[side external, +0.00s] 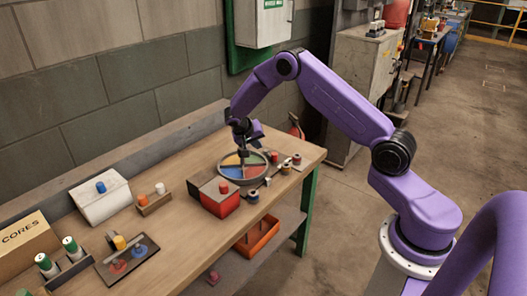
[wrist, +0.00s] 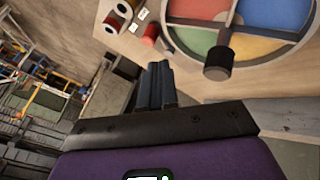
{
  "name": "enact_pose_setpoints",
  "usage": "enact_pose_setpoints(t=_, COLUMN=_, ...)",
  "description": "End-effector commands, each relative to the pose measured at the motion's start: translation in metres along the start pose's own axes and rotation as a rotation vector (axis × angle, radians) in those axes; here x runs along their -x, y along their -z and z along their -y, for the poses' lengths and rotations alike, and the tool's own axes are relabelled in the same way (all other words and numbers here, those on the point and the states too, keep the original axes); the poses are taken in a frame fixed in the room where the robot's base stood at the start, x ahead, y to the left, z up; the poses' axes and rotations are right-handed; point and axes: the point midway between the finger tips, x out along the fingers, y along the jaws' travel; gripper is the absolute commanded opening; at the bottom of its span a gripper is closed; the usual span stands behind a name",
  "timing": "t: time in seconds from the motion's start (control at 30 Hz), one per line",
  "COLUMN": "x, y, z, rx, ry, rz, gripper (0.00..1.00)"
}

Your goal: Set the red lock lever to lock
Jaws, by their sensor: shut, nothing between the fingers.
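My gripper (side external: 243,151) points down over the round tray with coloured quarters (side external: 221,174) near the right end of the workbench. In the wrist view the fingers of my gripper (wrist: 158,72) are together with nothing between them. The tray (wrist: 240,53) shows there too, with a dark knob (wrist: 218,63) at its near rim. I cannot pick out a red lock lever for sure. A dark plate (side external: 107,268) at the bench's front left carries a yellow-topped piece (side external: 119,242), a red disc (side external: 118,266) and a blue disc (side external: 140,250).
A red box with a knob (side external: 219,203) stands in front of the tray. Small spools (side external: 285,168) lie to its right. A white case (side external: 101,203), a wooden block with pegs (side external: 153,203) and a cores box (side external: 26,245) occupy the left. Bare wood (side external: 182,232) lies between.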

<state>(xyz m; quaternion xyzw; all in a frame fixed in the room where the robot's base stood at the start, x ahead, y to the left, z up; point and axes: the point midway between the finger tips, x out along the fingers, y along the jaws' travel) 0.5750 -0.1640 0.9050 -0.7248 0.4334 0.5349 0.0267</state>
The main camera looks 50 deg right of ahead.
Motion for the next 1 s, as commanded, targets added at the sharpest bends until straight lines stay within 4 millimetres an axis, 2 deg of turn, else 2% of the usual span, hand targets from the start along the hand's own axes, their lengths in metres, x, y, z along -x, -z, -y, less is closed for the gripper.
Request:
enact_pose_setpoints(t=0.17, x=-0.021, y=-0.001, z=-0.001, rx=0.0, ry=-0.002, rz=0.002, gripper=0.0)
enact_pose_setpoints(t=0.4, x=-0.062, y=-0.001, z=-0.001, rx=-0.001, ry=-0.002, rz=0.002, gripper=0.0)
enact_pose_setpoints(t=0.6, x=-0.087, y=0.0, z=0.0, rx=0.0, ry=0.0, rz=0.0, gripper=0.0)
enact_pose_setpoints(t=0.8, x=-0.097, y=0.0, z=-0.001, rx=-0.001, ry=0.0, rz=-0.001, gripper=0.0)
enact_pose_setpoints(t=1.0, x=-0.097, y=0.0, z=-0.001, rx=-0.001, ry=0.001, rz=-0.001, gripper=0.0)
